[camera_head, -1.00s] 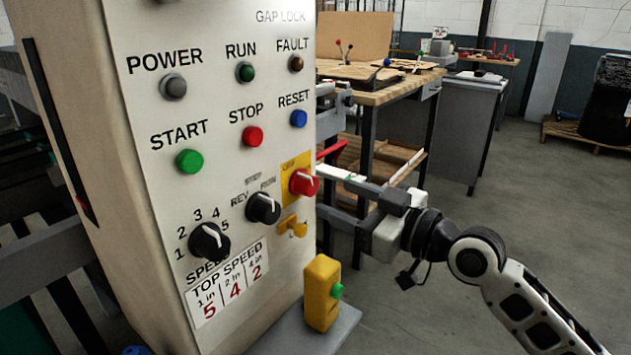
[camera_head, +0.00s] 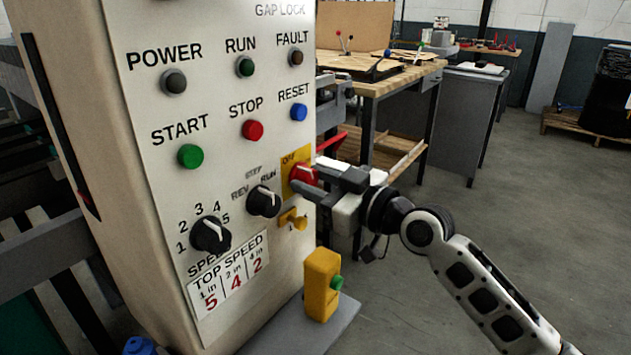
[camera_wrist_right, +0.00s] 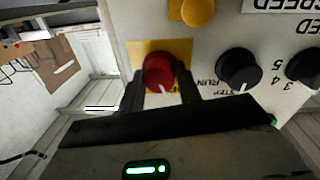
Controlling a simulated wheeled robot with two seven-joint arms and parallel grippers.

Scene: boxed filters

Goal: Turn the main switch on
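The main switch is a red knob (camera_head: 301,177) on a yellow plate (camera_head: 288,158) marked OFF, at the right of the panel. My right gripper (camera_head: 308,178) has its fingers on either side of the knob in the head view. The wrist view shows the knob (camera_wrist_right: 159,70) between the two fingertips of the right gripper (camera_wrist_right: 161,82), with narrow gaps beside it, so the fingers look open around it. The knob's white mark points toward the OFF side. My left gripper is not in view.
A yellow box with a green button (camera_head: 321,285) stands on a ledge below. A workbench (camera_head: 385,85) is behind my right arm.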

